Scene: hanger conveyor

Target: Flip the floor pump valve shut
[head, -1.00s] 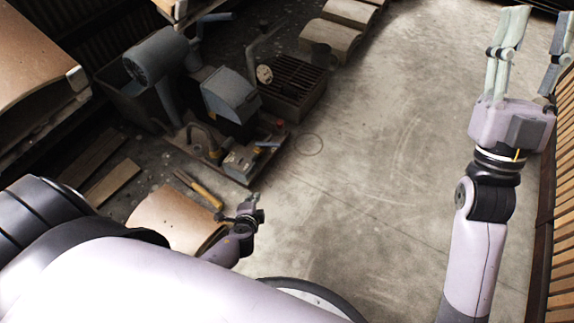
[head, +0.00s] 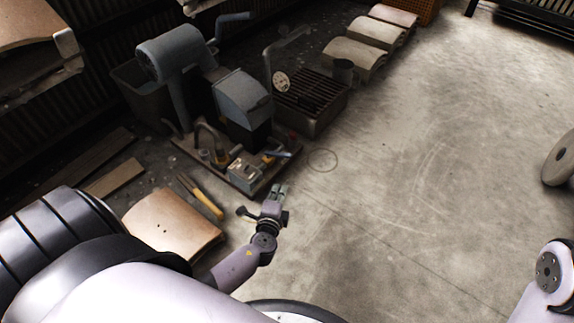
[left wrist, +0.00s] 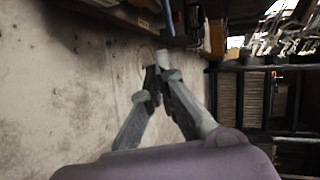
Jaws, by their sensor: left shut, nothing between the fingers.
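The floor pump's valve seems to be the small blue lever (head: 277,154) on a box-like block (head: 244,173) at the front of a dark base plate (head: 252,190). The lever lies roughly flat, pointing right; whether it is open or shut I cannot tell. My left gripper (head: 281,189) is shut and empty, just off the plate's near right corner, apart from the lever. In the left wrist view its fingertips (left wrist: 157,72) meet, with the plate's edge (left wrist: 125,14) and a blue part (left wrist: 166,12) beyond. My right gripper is out of frame.
A grey motor-like machine (head: 170,58) and a blue-grey box (head: 242,97) stand behind the block. A grated bin (head: 313,95) with a gauge is behind right. A yellow-handled tool (head: 207,203) and curved panel (head: 172,222) lie left.

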